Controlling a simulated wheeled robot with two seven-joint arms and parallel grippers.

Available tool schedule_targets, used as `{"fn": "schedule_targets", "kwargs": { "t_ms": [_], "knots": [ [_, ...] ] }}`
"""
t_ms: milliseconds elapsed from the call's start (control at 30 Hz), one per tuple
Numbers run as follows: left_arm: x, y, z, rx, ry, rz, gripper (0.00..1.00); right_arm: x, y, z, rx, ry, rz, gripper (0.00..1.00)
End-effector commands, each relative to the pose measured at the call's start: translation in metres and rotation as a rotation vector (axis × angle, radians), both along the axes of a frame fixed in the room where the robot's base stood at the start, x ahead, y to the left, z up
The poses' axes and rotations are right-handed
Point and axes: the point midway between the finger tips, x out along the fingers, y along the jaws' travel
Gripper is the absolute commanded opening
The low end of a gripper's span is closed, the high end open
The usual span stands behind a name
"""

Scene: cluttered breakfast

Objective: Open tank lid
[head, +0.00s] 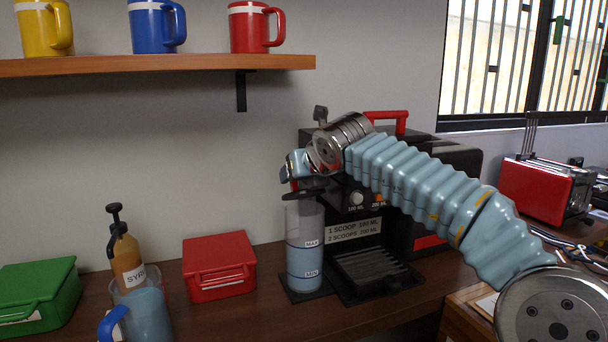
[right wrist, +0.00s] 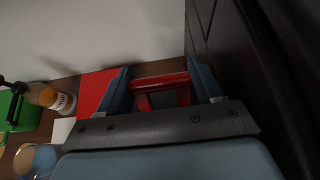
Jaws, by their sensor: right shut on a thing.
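The clear water tank (head: 305,250) stands at the left side of the black coffee machine (head: 356,200), with bluish water between its MIN and MAX marks. Its dark lid (head: 301,195) shows at the top, partly hidden by my right gripper (head: 293,172). I cannot tell exactly how far the lid is tilted. In the right wrist view, a red handle (right wrist: 160,80) lies between the two blue fingers, and the right gripper is shut on it. My right arm reaches in from the right, in front of the machine. My left gripper is not in view.
A red box (head: 219,266), a syrup bottle (head: 127,262), a blue-handled jug (head: 140,318) and a green box (head: 38,297) stand left of the tank. A shelf (head: 160,65) with mugs hangs above. A red toaster (head: 545,188) stands at right.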

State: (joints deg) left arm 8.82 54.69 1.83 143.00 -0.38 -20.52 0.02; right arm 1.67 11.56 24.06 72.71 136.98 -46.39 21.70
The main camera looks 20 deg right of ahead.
Motion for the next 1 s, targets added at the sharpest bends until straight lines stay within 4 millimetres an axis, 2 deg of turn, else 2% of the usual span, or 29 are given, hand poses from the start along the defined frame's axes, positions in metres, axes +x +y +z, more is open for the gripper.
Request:
{"fn": "schedule_targets", "kwargs": {
  "t_ms": [300,733,767,800,1000],
  "knots": [
    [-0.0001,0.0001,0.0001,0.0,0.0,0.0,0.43,0.0064,0.0005,0.0026,-0.002,0.084,0.0,0.11],
    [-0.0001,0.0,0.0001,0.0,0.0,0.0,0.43,0.0068,-0.0002,0.0031,-0.003,0.091,-0.002,0.11],
    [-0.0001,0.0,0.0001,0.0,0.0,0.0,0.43,0.0067,-0.0002,0.0032,-0.003,0.091,-0.002,0.69],
    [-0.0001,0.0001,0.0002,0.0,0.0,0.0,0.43,0.0067,-0.0002,0.0032,-0.003,0.091,-0.002,0.74],
    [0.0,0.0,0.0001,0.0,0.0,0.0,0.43,0.0067,-0.0002,0.0031,-0.003,0.092,-0.002,0.74]
  ]
}}
